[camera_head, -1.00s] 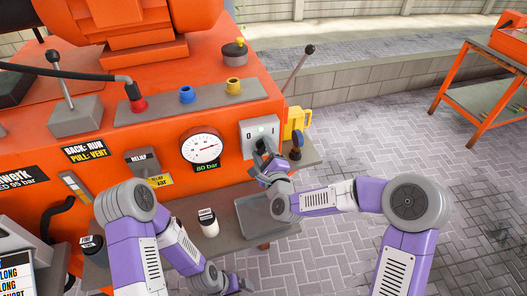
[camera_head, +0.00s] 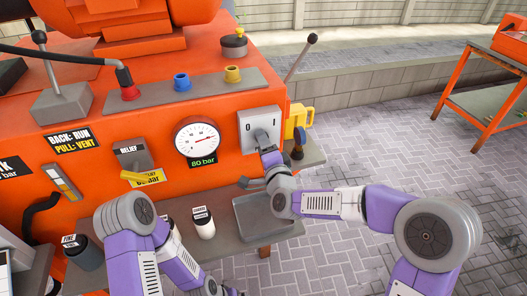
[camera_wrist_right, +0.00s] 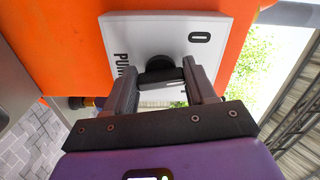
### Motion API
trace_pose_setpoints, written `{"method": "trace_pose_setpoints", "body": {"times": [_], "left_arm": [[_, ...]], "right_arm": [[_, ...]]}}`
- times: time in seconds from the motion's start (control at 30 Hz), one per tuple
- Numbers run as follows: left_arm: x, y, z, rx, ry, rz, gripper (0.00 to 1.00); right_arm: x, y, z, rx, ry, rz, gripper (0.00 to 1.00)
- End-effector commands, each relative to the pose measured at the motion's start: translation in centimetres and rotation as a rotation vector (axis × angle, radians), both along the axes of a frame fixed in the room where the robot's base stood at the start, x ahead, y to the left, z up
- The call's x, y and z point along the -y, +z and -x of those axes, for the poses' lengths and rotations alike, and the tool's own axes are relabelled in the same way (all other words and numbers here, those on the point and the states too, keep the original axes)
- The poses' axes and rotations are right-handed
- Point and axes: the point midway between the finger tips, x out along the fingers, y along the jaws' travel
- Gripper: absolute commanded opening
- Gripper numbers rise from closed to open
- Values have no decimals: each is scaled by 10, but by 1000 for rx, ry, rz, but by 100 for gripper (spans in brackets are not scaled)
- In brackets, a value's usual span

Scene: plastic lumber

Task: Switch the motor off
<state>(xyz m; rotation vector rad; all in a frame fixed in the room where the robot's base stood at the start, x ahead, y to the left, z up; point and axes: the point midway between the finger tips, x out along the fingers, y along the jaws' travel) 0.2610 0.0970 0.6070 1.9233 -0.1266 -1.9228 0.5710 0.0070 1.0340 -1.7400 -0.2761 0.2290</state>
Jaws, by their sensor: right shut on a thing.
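The switch plate (camera_head: 246,119) is a light grey panel on the front of the orange machine, marked with a 0. It also shows in the right wrist view (camera_wrist_right: 133,32), with a 0 and partly hidden lettering. A dark round switch knob (camera_wrist_right: 160,66) stands out from the plate. My right gripper (camera_wrist_right: 165,76) has its two fingers on either side of the knob and is shut on it. In the head view my right gripper (camera_head: 264,142) hides part of the knob. My left arm is low at the left, and its fingers do not show.
A round gauge (camera_head: 196,140) labelled 80 bar is left of the plate. A yellow block (camera_head: 298,118) and a tall lever (camera_head: 300,58) are to its right. A grey tray (camera_head: 268,222) and a white bottle (camera_head: 203,226) stand below.

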Motion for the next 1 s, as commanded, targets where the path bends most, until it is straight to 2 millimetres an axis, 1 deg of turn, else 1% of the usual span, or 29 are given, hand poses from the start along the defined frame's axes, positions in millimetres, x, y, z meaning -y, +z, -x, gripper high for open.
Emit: {"method": "trace_pose_setpoints", "body": {"times": [0.03, 0.1, 0.3, 0.5, 0.7, 1.0], "left_arm": [[0, -7, 0, 0, 0, 0, 100], [0, -12, 0, 0, 0, 0, 100], [0, -21, 0, 0, 0, 0, 100], [0, -27, 0, 0, 0, 0, 100], [0, -30, 0, 0, 0, 0, 100], [0, -31, 0, 0, 0, 0, 100]], "right_arm": [[0, -2, 0, 17, 0, 39, 25], [0, -2, 0, 36, -1, 97, 25], [0, -2, 0, 83, 0, 241, 25], [0, -2, 0, 115, 0, 343, 25], [1, -1, -1, 133, -3, 400, 25], [1, -1, -1, 139, -3, 420, 25]]}}
